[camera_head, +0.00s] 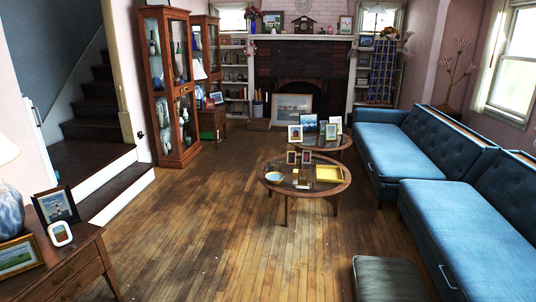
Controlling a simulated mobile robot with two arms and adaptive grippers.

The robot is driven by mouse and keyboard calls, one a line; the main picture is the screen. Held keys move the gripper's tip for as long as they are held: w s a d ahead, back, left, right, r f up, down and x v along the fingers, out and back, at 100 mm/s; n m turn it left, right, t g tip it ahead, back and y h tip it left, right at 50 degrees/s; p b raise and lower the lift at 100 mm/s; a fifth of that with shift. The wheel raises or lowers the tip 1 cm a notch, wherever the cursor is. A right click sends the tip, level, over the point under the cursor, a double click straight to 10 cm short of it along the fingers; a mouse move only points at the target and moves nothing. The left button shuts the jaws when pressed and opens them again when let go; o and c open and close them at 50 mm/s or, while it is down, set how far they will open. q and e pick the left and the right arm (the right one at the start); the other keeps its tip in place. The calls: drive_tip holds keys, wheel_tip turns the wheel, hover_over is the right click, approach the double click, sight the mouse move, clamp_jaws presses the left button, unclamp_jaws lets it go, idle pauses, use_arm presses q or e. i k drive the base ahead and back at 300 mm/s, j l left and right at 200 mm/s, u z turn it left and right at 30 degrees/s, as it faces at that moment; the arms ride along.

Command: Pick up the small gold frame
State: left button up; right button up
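Several picture frames are in view, and I cannot tell for certain which is the small gold frame. A gold-edged frame (16,257) with a landscape picture stands on the wooden dresser (70,272) at the lower left, cut by the picture's left edge. Two small frames stand on the oval coffee table (308,190) in the middle, a left one (291,157) and a right one (306,157); their edge colour is too small to tell. A flat yellow piece (329,174) lies on the same table. Neither of my grippers is in view.
A dark frame (56,206) and a white rounded frame (60,233) share the dresser. A bowl (274,177) is on the coffee table. A blue sofa (440,185) lines the right, with a grey ottoman (388,280) in front. The wooden floor (205,230) is clear between dresser and table.

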sight(303, 174)
drive_tip(key=i+u, duration=0.15)
drive_tip(key=i, duration=2.75)
drive_tip(key=i+j+z, duration=0.1)
drive_tip(key=i, duration=0.85)
